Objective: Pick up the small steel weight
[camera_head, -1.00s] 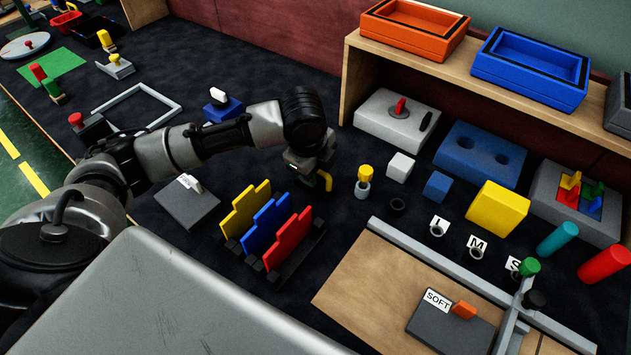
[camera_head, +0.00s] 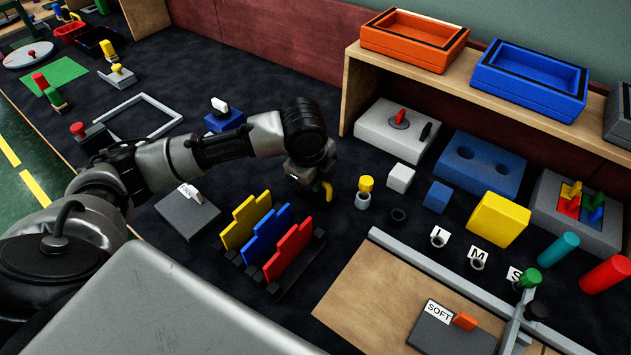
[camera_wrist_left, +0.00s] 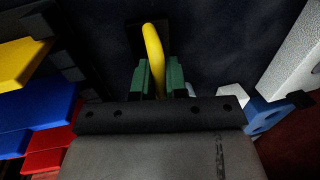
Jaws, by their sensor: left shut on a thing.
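My left gripper (camera_head: 322,190) is low over the dark table, right of the rack of coloured stepped plates. In the left wrist view its green fingertips (camera_wrist_left: 157,78) are shut on a curved yellow piece (camera_wrist_left: 154,52), which stands up between them. I cannot identify the small steel weight with certainty. Small grey rings stand by letter cards, one beside the "M" card (camera_head: 480,248). My right gripper is not in view.
The rack (camera_head: 290,277) stands close on the left. A grey cylinder with a yellow top (camera_head: 363,198) and a white cube (camera_head: 400,178) stand close on the right. A wooden shelf (camera_head: 430,75) with an orange tray (camera_head: 412,50) and a blue tray (camera_head: 525,90) is behind.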

